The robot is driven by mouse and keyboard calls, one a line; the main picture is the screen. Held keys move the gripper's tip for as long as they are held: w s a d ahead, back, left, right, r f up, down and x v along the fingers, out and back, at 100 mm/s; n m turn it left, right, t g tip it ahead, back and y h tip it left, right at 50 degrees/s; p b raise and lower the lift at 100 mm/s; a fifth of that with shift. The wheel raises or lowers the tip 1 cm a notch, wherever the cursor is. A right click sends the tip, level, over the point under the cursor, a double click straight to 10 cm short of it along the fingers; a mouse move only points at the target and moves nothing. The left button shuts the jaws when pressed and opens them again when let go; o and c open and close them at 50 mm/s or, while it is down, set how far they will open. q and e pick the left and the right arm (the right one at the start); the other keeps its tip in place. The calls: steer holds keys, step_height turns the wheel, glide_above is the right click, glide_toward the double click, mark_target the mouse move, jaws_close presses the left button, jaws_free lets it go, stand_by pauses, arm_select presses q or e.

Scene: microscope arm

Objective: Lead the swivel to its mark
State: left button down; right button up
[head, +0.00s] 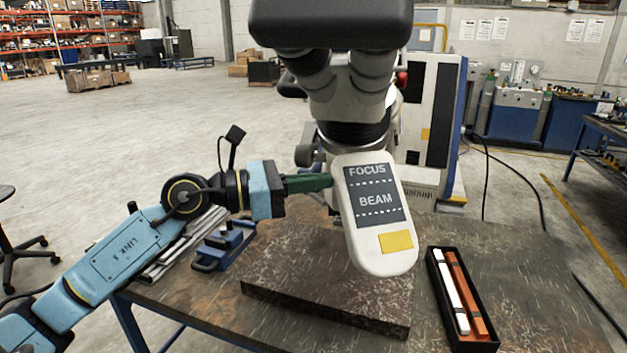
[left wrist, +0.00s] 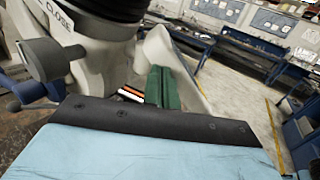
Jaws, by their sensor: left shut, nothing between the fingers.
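The swivel is a pale microscope arm (head: 352,232) with a dark panel reading "FOCUS" and "BEAM" and a yellow patch (head: 396,241) near its rounded end. It points toward me over a dark stone slab. My left gripper (head: 328,182) has green fingers, shut and empty, with the tips at the arm's left edge near the panel's top. I cannot tell whether they touch it. In the left wrist view the green fingers (left wrist: 163,88) lie against the pale arm's surface (left wrist: 158,48) or just before it. I cannot make out a separate mark. My right gripper is not in view.
The microscope's black head (head: 330,22) hangs above the arm. The stone slab (head: 300,285) lies below it on the table. A black tray (head: 436,275) with a white and an orange bar is at right. A blue clamp (head: 222,248) is at left. The table's right side is clear.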

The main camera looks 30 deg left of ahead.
mark_target(336, 185)
arm_select(q)
steer(key=d+p, duration=0.1)
steer(key=w+d+p, duration=0.1)
steer(key=d+p, duration=0.1)
steer(key=shift+r, duration=0.2)
steer(key=shift+w+d+f, duration=0.1)
steer(key=shift+d+f, duration=0.05)
steer(key=shift+d, duration=0.2)
steer(key=shift+f, duration=0.1)
